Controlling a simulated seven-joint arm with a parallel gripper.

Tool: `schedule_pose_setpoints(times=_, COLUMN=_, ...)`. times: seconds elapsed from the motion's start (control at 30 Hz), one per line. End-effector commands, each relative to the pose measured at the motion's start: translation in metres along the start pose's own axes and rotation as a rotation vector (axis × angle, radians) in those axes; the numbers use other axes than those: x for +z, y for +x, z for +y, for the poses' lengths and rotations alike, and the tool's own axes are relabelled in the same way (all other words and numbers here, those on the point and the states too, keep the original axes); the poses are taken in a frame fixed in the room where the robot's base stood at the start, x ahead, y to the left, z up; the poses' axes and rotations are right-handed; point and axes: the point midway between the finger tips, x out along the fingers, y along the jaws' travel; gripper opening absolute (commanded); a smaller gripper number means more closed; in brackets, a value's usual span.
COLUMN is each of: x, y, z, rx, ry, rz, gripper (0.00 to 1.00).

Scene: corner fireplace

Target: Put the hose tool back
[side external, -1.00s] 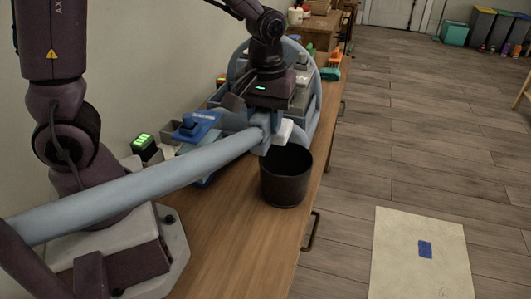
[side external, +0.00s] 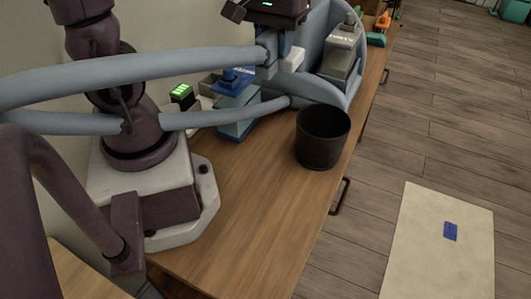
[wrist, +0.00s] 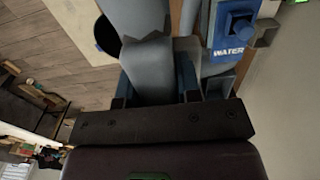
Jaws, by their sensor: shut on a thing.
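My gripper (side external: 272,38) is at the top of the side external view, shut on the hose tool (side external: 268,58), a blue-grey piece with a white block-like end (side external: 292,60). A thick blue-grey hose (side external: 150,75) runs from it to the left edge. In the wrist view a blue-grey part (wrist: 148,68) sits between the fingers (wrist: 155,88). The tool is above the bench, in front of a rounded blue-grey housing (side external: 318,92); I cannot tell whether they touch. A lower hose length (side external: 225,114) reaches toward the housing's base.
A black bin (side external: 322,140) stands on the wooden bench (side external: 235,210) near its right edge. A blue-topped unit (side external: 238,80) stands behind the lower hose; a blue WATER block (wrist: 232,35) shows in the wrist view. A grey box (side external: 342,50) is inside the housing. The front bench is clear.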

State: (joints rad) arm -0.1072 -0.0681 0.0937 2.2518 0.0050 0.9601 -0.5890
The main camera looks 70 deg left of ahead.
Motion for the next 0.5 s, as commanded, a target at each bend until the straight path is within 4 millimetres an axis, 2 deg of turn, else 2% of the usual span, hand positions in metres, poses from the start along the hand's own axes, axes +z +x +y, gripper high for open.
schedule_pose_setpoints(times=0.1, x=0.004, y=0.001, z=-0.022, rx=0.000, ry=-0.006, rz=0.002, gripper=0.00)
schedule_pose_setpoints(times=0.5, x=0.005, y=0.086, z=-0.018, rx=-0.006, ry=0.001, rz=-0.007, gripper=0.00)
